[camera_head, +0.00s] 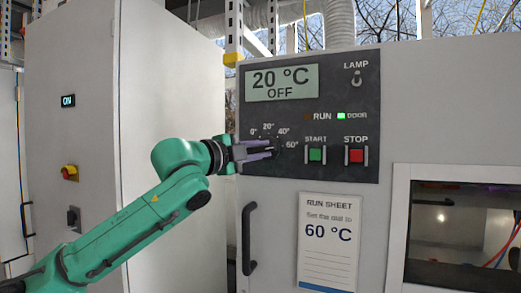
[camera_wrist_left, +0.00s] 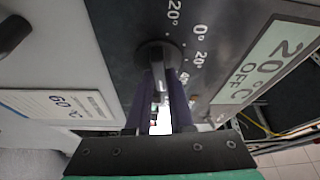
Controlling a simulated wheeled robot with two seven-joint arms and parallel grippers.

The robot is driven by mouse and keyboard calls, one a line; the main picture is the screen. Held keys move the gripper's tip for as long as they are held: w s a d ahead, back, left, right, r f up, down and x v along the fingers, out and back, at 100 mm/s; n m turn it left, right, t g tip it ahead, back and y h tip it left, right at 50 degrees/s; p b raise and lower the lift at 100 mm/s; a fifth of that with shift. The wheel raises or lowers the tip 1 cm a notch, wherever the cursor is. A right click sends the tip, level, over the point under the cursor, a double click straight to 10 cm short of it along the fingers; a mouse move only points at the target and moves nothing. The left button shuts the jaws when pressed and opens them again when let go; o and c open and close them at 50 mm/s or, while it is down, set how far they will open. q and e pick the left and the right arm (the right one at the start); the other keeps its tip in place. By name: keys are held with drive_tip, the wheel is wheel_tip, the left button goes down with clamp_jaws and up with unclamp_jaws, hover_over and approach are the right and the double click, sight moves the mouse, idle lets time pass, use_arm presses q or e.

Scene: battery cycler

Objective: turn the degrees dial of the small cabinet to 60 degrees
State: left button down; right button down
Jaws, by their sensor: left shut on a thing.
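The degrees dial (camera_wrist_left: 153,52) is a dark round knob on the cabinet's black control panel (camera_head: 350,110). Marks from 0° to 60° show around it in the head view, where the gripper mostly covers it. My left gripper (camera_head: 272,150) is shut on the dial, with one finger on each side, as the left wrist view also shows (camera_wrist_left: 160,75). The dial's pointer is hidden, so its setting cannot be read. The display (camera_head: 282,82) reads 20 °C OFF. My right gripper is not in view.
A green START button (camera_head: 316,155) and a red STOP button (camera_head: 356,156) sit right of the dial. A run sheet (camera_head: 328,240) below reads 60 °C. A black handle (camera_head: 249,239) is below the gripper. A tall cabinet (camera_head: 75,120) stands at left.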

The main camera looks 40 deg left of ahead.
use_arm(q)
drive_tip(key=c, duration=0.8)
unclamp_jaws()
drive_tip(key=s+f+b, duration=0.1)
drive_tip(key=s+b, duration=0.8)
drive_tip(key=s, duration=0.5)
drive_tip(key=shift+s+a, duration=0.25)
drive_tip(key=shift+a, duration=0.15)
